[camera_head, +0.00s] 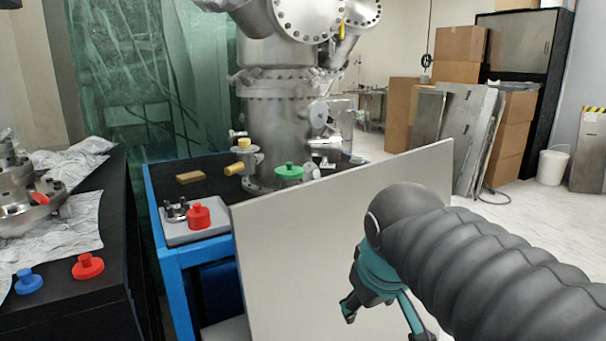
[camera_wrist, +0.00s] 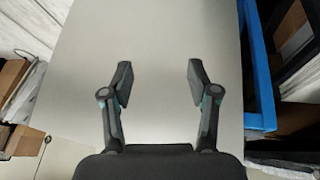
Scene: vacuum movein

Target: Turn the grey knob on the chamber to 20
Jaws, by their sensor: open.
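The steel vacuum chamber (camera_head: 275,125) stands on the blue-framed table (camera_head: 180,255) in the head view. A round grey disc, possibly the grey knob (camera_head: 319,114), sits on the chamber's right side; its marks are too small to read. My gripper (camera_head: 385,318) is at the lower right, in front of a large pale panel (camera_head: 300,235), well apart from the chamber. In the wrist view my gripper (camera_wrist: 160,80) has its two fingers spread with nothing between them. The panel fills the background there, and no knob shows.
The pale panel stands between my arm and the lower part of the chamber. A green knob (camera_head: 288,172) and a red one (camera_head: 198,216) are near the chamber. The black table (camera_head: 85,300) at left holds red and blue pieces. Open floor (camera_head: 520,215) lies at right.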

